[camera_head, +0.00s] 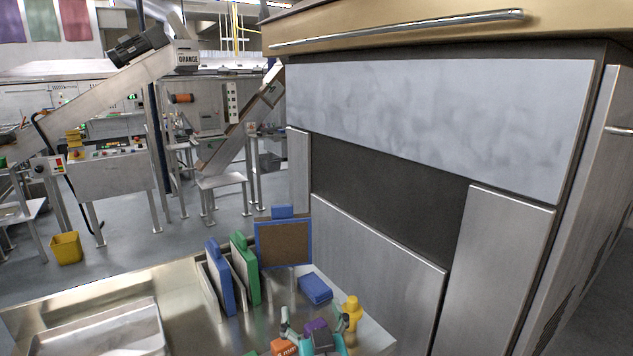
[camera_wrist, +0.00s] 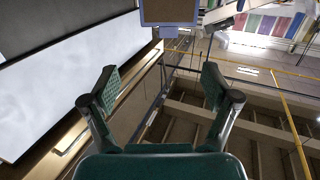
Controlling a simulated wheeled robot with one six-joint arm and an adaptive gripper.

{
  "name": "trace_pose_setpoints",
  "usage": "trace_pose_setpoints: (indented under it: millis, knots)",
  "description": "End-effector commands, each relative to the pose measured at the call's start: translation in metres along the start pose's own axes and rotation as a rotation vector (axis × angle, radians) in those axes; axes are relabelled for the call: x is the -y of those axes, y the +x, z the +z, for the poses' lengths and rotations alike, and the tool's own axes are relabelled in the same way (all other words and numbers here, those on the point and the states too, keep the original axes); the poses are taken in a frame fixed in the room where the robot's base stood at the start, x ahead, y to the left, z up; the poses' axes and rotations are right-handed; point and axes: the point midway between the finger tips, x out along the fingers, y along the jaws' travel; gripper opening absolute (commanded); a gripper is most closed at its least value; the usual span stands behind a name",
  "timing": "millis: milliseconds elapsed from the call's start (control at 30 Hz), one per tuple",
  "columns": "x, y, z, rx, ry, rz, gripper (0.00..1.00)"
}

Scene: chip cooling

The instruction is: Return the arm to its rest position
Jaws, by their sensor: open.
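My gripper (camera_head: 312,316) shows at the bottom centre of the head view, low in front of the large machine's metal panels. Its teal fingers stand apart. In the wrist view my gripper (camera_wrist: 160,85) has its two dark green pads wide apart, with nothing held between them. A purple piece (camera_head: 316,326) shows by the fingers in the head view; I cannot tell whether it touches them. The rest of my arm is mostly outside the head view.
A yellow object (camera_head: 352,313) and a blue block (camera_head: 315,289) are close to my gripper. Blue (camera_head: 220,278) and green (camera_head: 245,268) upright boards stand to the left. A metal tray (camera_head: 100,338) lies at lower left. The large machine (camera_head: 440,110) fills the right.

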Motion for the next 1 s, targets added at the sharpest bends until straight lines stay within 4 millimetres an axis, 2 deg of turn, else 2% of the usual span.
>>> trace_pose_setpoints:
  millis: [167, 367, 500, 700, 1000]
  knots:
    - [-0.015, -0.022, 0.042, 0.023, -0.012, 0.003, 0.87]
    - [-0.036, -0.066, 0.102, 0.054, -0.027, 0.008, 0.87]
    - [-0.050, -0.102, 0.138, 0.076, -0.032, 0.014, 0.87]
    - [-0.068, -0.159, 0.181, 0.106, -0.032, 0.026, 0.87]
    - [-0.086, -0.252, 0.224, 0.150, -0.018, 0.052, 0.87]
